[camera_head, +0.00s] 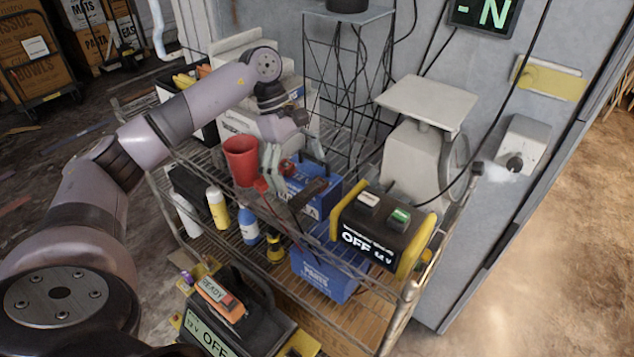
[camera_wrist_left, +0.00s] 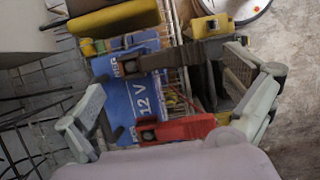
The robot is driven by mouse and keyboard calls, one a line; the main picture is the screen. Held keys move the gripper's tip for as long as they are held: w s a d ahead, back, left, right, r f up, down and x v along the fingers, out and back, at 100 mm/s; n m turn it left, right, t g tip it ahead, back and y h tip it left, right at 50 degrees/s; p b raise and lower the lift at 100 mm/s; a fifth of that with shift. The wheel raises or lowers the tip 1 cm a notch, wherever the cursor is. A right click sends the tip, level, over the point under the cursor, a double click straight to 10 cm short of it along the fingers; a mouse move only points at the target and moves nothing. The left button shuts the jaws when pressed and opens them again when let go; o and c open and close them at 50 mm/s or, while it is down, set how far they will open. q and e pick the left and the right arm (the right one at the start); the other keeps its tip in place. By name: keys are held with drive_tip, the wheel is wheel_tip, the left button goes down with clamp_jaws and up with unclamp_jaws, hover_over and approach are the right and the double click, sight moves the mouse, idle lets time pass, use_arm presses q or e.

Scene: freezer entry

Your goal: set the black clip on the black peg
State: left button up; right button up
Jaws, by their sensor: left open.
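A red clip (camera_wrist_left: 180,130) lies at the other end. I cannot make out the black peg. My right gripper is not in view.
A red cup (camera_head: 240,160) stands close to the gripper. A yellow-black unit reading OFF (camera_head: 375,228) and a scale (camera_head: 425,145) crowd the right. Bottles (camera_head: 217,208), a lower blue box (camera_head: 325,275) and a READY device (camera_head: 220,300) are in front. Floor at the right is clear.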

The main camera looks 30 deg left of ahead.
sight(306, 188)
use_arm(q)
drive_tip(key=x, duration=0.1)
drive_tip(key=p+x, duration=0.1)
drive_tip(key=x, duration=0.1)
drive_tip(key=shift+a+f+p, duration=0.15)
drive_tip(key=shift+f+p, duration=0.15)
drive_tip(key=shift+f, duration=0.35)
drive_tip(key=shift+c, duration=0.4)
drive_tip(key=c, duration=0.8)
drive_tip(key=shift+r, duration=0.15)
drive_tip(key=shift+c, duration=0.2)
